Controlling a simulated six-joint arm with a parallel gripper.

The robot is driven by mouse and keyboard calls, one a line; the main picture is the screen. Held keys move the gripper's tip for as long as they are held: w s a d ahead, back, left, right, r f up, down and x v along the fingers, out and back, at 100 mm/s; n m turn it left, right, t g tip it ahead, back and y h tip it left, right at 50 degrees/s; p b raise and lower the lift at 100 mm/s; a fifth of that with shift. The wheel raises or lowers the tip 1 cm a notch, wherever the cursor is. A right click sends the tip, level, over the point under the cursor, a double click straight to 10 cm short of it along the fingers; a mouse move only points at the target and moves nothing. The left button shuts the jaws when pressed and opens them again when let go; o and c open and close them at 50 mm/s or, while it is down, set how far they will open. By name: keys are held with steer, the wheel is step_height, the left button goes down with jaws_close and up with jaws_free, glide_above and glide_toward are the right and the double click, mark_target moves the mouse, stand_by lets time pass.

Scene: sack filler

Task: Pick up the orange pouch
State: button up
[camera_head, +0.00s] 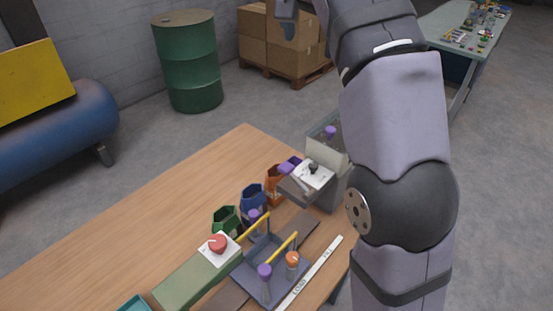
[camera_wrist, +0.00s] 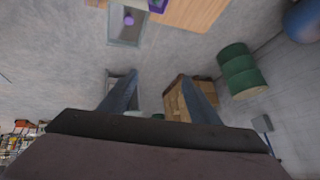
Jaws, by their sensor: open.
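The orange pouch (camera_head: 272,186) stands on the wooden table in the head view, in a row between a blue pouch (camera_head: 252,199) and a purple pouch (camera_head: 294,161). I cannot make out the orange pouch in the wrist view. My gripper (camera_wrist: 158,82) is open and empty, its two fingers wide apart over the floor. In the head view only part of my gripper (camera_head: 287,12) shows at the top edge, high up and well apart from the pouches. My arm hides the right side of the scene.
A green pouch (camera_head: 226,220) stands at the near end of the row. Beside the row are a grey tray (camera_head: 262,284) with yellow handles, a grey box with a white plate and dark knob (camera_head: 314,169), and a green box (camera_head: 199,277) with a red button. The table's left part (camera_head: 130,215) is clear.

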steer(key=w+a+f+m+g+b, duration=0.1)
steer(key=w+a+f+b, duration=0.1)
steer(key=f, duration=0.6)
steer(key=w+a+f+g+b, duration=0.1)
steer(key=w+a+f+b, duration=0.15)
steer(key=f, duration=0.65)
steer(key=m+g+b, duration=0.1)
steer(key=g+b, duration=0.1)
steer(key=b, duration=0.1)
glide_toward(277, 174)
steer(key=shift+s+f+h+p, duration=0.2)
steer(key=shift+f+p, duration=0.1)
steer(key=shift+f, duration=0.35)
steer(key=shift+s+f+h+p, duration=0.2)
steer(key=shift+s+f+p, duration=0.05)
steer(key=shift+f, duration=0.35)
steer(key=shift+d+f, duration=0.1)
steer(key=x, duration=0.1)
steer(key=p+x, duration=0.1)
steer(key=x, duration=0.1)
steer(key=shift+s+d+f, duration=0.15)
steer(key=shift+d+f, duration=0.05)
steer(key=shift+f, duration=0.1)
steer(key=shift+w+d+f+p, duration=0.1)
steer(key=shift+w+f+p, duration=0.2)
steer(key=shift+f, duration=0.35)
steer(key=shift+s, duration=0.1)
steer(key=c, duration=1.4)
